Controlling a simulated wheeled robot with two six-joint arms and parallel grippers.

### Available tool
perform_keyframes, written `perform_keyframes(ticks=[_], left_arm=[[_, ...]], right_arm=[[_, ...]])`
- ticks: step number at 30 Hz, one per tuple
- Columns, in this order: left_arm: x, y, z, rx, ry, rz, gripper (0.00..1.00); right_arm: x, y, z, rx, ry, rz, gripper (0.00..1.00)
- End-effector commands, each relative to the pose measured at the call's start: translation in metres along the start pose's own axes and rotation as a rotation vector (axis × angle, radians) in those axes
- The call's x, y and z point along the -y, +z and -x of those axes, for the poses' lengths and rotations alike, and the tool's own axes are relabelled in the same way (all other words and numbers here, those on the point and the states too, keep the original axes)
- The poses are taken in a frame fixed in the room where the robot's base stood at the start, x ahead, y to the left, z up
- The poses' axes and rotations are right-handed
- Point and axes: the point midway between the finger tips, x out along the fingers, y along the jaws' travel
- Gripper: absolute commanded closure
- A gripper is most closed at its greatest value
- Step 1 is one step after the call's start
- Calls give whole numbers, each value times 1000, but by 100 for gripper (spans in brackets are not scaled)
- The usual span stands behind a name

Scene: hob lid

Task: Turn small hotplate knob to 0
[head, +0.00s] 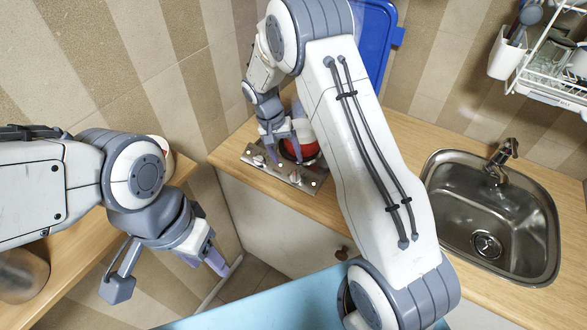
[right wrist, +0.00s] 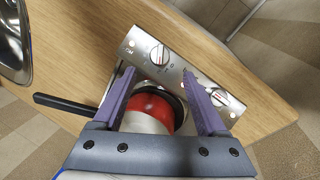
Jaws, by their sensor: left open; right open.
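The hob's steel front panel (head: 278,169) lies on the wooden counter, carrying two silver knobs. One knob (right wrist: 158,55) shows in the right wrist view just beyond and between the fingertips of my right gripper (right wrist: 158,72). I cannot tell which belongs to the small hotplate. In the head view my open right gripper (head: 284,157) is over the panel, apart from the knobs as far as I see. My left gripper (head: 168,275) is open and empty, away from the hob.
A red pot (right wrist: 150,108) with a black handle (right wrist: 66,103) stands on the hob behind the panel, under my right gripper. A steel sink (head: 490,215) is at the right. A blue board (head: 376,45) leans on the wall. A dish rack (head: 555,75) hangs top right.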

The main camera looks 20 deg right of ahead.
Motion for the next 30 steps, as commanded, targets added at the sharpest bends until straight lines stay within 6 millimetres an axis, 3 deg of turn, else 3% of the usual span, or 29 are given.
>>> perform_keyframes(ticks=[6, 12, 25, 30], left_arm=[[-1, -1, 18, 0, 0, -3, 50], [-2, -2, 27, 0, 0, -5, 50], [-2, -2, 29, 0, 0, -5, 50], [-2, -2, 29, 0, 0, -5, 50]], right_arm=[[-2, 1, -41, 6, 3, 0, 25], [-1, 1, -70, 3, 0, 0, 25], [0, 0, -82, 0, -2, 1, 25], [0, 1, -81, 0, -1, 2, 90]])
